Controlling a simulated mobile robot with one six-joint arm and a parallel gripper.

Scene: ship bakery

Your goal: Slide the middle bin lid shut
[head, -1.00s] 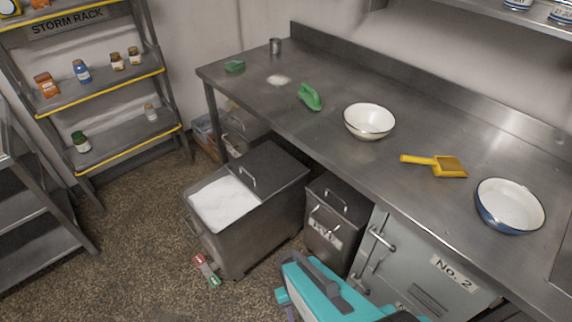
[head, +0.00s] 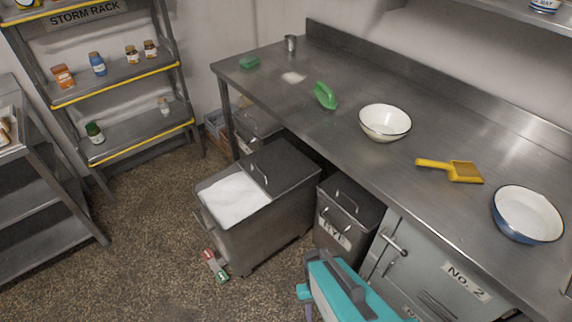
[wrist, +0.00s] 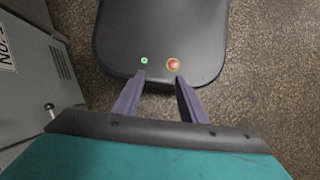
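The middle bin (head: 270,232) is a grey metal box standing out from under the bench, with white powder (head: 233,199) showing in its open front half. Its dark lid (head: 283,167), with a bar handle (head: 261,171), covers only the back half. My gripper (wrist: 159,82) is open and empty in the wrist view, its two purple fingers apart above a dark rounded panel with a green and a red button. The bin is not in the wrist view. In the head view my teal arm is low, right of the bin and apart from it.
A closed bin marked RYE (head: 346,218) stands right of it, beside the No. 2 cabinet (head: 430,270). Another bin (head: 259,126) is further back under the steel bench (head: 340,90). A red-and-green object (head: 215,267) lies on the floor by the bin.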

